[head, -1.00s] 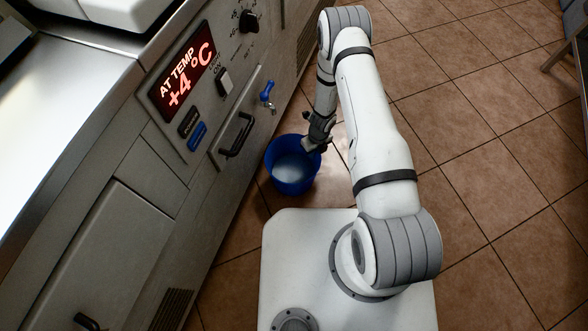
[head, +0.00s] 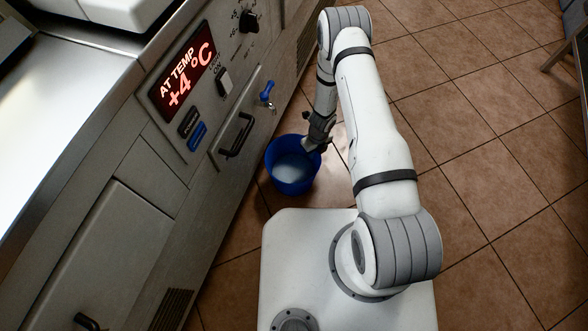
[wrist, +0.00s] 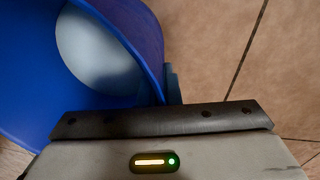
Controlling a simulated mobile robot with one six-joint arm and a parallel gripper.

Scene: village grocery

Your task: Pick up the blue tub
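The blue tub (head: 279,165) stands upright on the tiled floor, beside the counter front, with pale liquid inside. My gripper (head: 312,146) is at the tub's right-hand rim, pointing down. In the wrist view the tub (wrist: 150,45) fills the left side, and its wall runs down to the middle of my gripper (wrist: 163,92). A bluish-grey finger lies close against the outside of the wall. The other finger is not clearly seen. The gripper looks shut on the tub's rim.
The metal counter (head: 140,150) with a display, knob and door handle (head: 237,135) stands close on the left of the tub. A small blue-handled tap (head: 268,92) sticks out above it. Open tiled floor (head: 480,150) lies to the right.

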